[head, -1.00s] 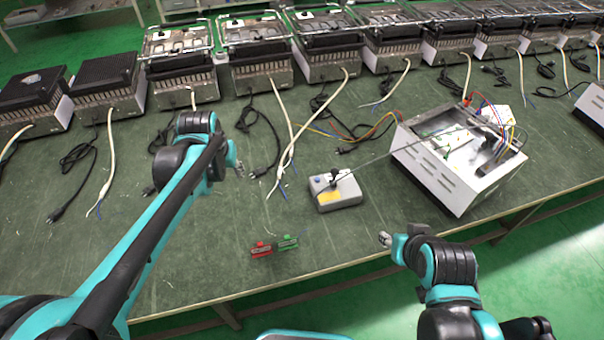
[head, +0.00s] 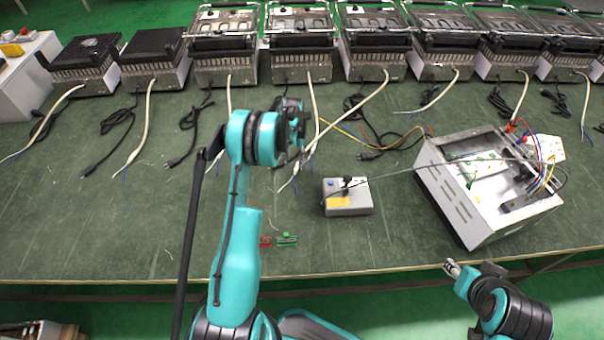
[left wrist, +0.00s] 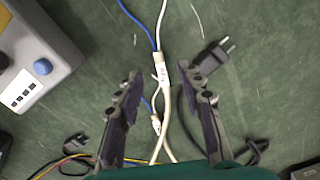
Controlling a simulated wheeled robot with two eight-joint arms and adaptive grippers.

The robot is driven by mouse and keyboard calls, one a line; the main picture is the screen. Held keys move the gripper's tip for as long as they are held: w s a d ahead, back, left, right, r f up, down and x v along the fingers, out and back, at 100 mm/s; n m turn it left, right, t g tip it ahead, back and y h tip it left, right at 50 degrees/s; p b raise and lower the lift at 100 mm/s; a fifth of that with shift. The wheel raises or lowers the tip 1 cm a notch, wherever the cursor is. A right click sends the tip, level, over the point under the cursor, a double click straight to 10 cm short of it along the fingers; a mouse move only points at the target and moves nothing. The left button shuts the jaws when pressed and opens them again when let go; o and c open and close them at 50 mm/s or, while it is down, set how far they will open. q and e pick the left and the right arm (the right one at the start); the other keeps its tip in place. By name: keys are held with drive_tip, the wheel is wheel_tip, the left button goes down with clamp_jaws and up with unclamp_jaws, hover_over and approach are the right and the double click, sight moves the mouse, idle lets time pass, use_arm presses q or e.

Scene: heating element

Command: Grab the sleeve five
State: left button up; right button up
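In the left wrist view a white cable sleeve with a small printed label (left wrist: 163,74) lies on the green table, with blue wire coming out of its far end. The print is too small to read. A second white sleeve end (left wrist: 155,123) lies just nearer. My left gripper (left wrist: 168,86) is open above them, one finger on each side of the labelled cable, touching nothing that I can see. In the head view my left gripper (head: 296,140) is partly hidden by its own arm, over the cable ends. My right gripper (head: 453,268) is by the table's front edge, its fingers too small to judge.
A grey control box (head: 348,197) with a blue button stands right of the cables. An open metal case with wires (head: 480,210) is farther right. A black plug (left wrist: 214,55) lies close to the right finger. Several grill units (head: 300,55) line the back.

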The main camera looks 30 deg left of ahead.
sight(294, 172)
use_arm(q)
wheel_tip(294, 172, down, 7)
drive_tip(key=b, duration=0.3)
drive_tip(key=shift+d, duration=0.1)
drive_tip(key=shift+r, duration=0.1)
clamp_jaws()
